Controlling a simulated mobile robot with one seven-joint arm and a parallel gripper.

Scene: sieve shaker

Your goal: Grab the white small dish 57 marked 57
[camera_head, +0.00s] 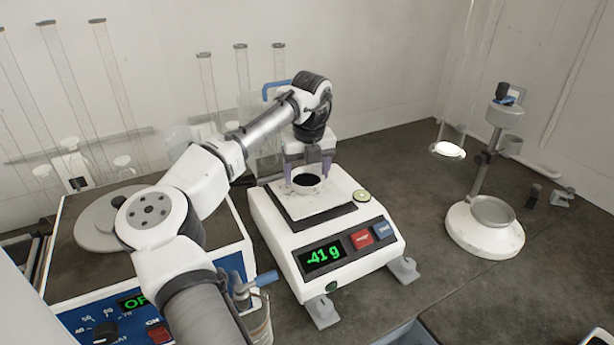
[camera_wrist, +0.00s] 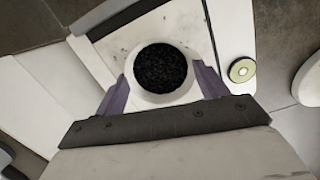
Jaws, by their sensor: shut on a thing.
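The white small dish (camera_head: 306,190) is at the balance's weighing plate in the head view, and dark granular material fills its middle. In the wrist view the dish (camera_wrist: 182,98) is a white ring around this black material. My gripper (camera_head: 308,172) reaches down over the balance, with one purple finger on each side of the dish. In the wrist view my gripper (camera_wrist: 165,88) is shut on the dish. I cannot read a 57 mark on it. I cannot tell whether its base touches the plate.
The balance (camera_head: 372,252) reads -41 g in green. A hotplate unit (camera_head: 225,262) stands at its left, partly behind my arm. A white stand (camera_head: 484,232) is at the right. Glass cylinders (camera_head: 207,95) stand along the back wall. The bench between balance and stand is mostly clear.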

